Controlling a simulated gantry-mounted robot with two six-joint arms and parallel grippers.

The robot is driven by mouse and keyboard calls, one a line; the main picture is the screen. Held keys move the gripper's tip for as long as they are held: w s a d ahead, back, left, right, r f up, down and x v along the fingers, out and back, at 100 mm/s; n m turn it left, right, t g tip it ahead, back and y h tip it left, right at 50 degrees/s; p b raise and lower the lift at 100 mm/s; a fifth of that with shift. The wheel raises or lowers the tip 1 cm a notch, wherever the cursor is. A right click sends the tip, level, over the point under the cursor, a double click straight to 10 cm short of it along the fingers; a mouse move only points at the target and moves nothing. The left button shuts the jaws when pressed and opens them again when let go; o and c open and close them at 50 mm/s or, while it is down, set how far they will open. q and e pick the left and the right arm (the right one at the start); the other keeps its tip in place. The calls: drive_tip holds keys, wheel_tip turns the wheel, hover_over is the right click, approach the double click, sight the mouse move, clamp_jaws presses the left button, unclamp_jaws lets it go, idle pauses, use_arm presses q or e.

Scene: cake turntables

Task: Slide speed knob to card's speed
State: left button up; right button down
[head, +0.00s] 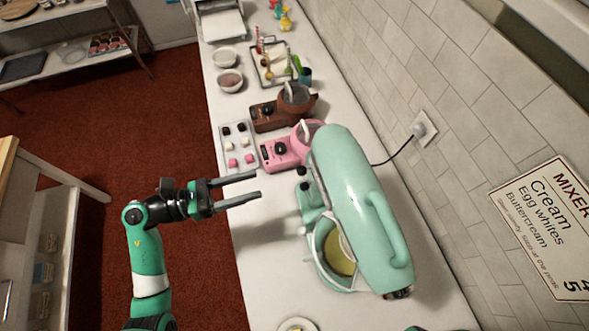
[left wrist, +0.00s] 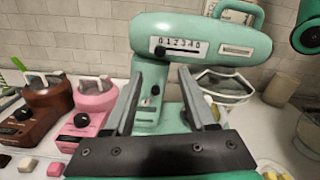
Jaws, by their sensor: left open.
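The mint-green stand mixer (head: 352,190) stands on the white counter. In the left wrist view its head (left wrist: 235,37) carries a white scale strip (left wrist: 182,47) with numbers starting at 0. The small black speed knob (left wrist: 160,51) sits at the strip's left end, by the 0. A separate black knob (left wrist: 155,90) is on the mixer's stand. The card (head: 545,225) on the wall reads MIXER, Cream, Egg whites, Buttercream; its numbers are partly cut off, with a 4 and a 5 showing. My left gripper (head: 257,186) is open and empty, left of the mixer and apart from it.
Pink (head: 285,150) and brown (head: 270,114) small machines stand beyond the mixer, beside a tray of sweets (head: 236,158). A bowl (head: 340,252) sits under the mixer head. A cord runs to the wall socket (head: 421,131).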

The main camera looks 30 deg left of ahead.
sight(306, 170)
use_arm(q)
drive_tip(key=x, duration=1.1)
drive_tip(key=shift+w+d+p, duration=0.15)
drive_tip(key=shift+w+p, duration=0.1)
drive_tip(key=shift+p, duration=0.15)
clamp_jaws()
idle(0.7)
